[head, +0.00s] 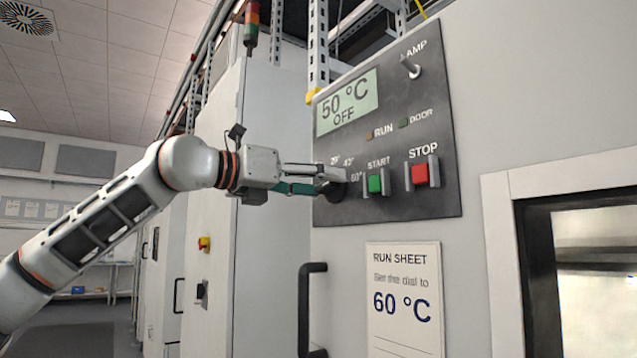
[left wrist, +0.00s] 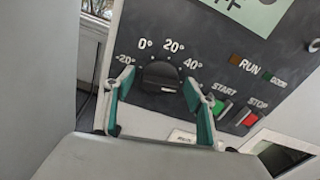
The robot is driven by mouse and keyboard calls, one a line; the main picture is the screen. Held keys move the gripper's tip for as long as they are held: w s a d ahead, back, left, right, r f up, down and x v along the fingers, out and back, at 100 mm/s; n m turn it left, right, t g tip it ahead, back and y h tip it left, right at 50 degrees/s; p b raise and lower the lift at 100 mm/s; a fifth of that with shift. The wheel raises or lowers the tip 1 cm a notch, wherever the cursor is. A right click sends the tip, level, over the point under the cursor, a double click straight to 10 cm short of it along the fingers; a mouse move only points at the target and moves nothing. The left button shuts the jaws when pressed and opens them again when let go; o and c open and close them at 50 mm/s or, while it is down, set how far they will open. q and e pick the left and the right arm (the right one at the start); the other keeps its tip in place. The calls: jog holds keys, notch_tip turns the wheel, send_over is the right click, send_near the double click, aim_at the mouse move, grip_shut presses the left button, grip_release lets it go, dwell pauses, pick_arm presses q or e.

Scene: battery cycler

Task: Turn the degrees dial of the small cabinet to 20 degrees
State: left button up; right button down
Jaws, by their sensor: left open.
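The black degrees dial (left wrist: 162,75) sits on the dark control panel (left wrist: 215,60). In the left wrist view, white marks around it read -20°, 0°, 20° and 40°; I cannot make out where its pointer stands. In the head view the dial (head: 335,193) is partly hidden behind my gripper. My left gripper (left wrist: 157,84) is open, with one green-padded finger on each side of the dial; I cannot tell whether they touch it. It also shows in the head view (head: 333,181), reaching the panel from the left. The display (head: 348,102) reads 50 °C OFF.
Right of the dial are a green START button (head: 375,184) and a red STOP button (head: 421,174). A lamp toggle (head: 411,68) is above. A run sheet (head: 403,300) below reads "Set the dial to 60 °C". A black door handle (head: 304,310) stands out below the panel.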

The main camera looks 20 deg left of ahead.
pick_arm(q)
jog(key=c, duration=1.1)
jog(key=shift+c, duration=0.2)
